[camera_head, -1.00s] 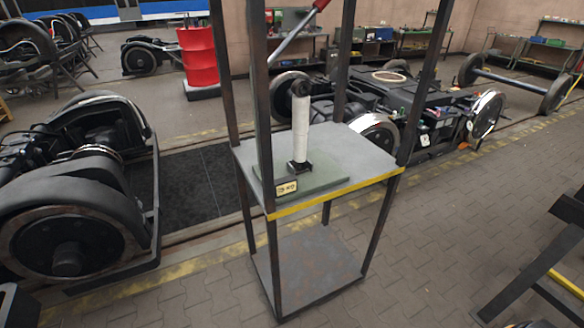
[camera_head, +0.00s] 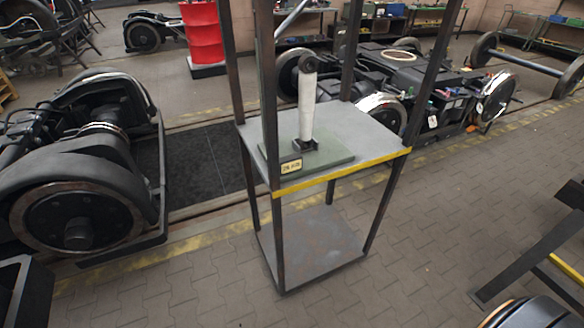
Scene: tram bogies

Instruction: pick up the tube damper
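The tube damper (camera_head: 306,108) is a white cylinder with a dark round eye at its top and a dark foot. It stands upright, leaning slightly, on a grey-green plate (camera_head: 335,155) with a yellow label. The plate lies on the upper shelf of a dark metal frame stand (camera_head: 375,137) with a yellow front edge. One front post of the stand passes just left of the damper. Neither of my grippers shows in the view, and nothing is holding the damper.
The stand's tall posts frame the shelf, and its lower shelf (camera_head: 310,250) is empty. A bogie (camera_head: 80,190) lies at left, another (camera_head: 420,85) behind right. A red barrel (camera_head: 202,35) stands behind. Dark beams (camera_head: 530,245) are at lower right. Paved floor in front is clear.

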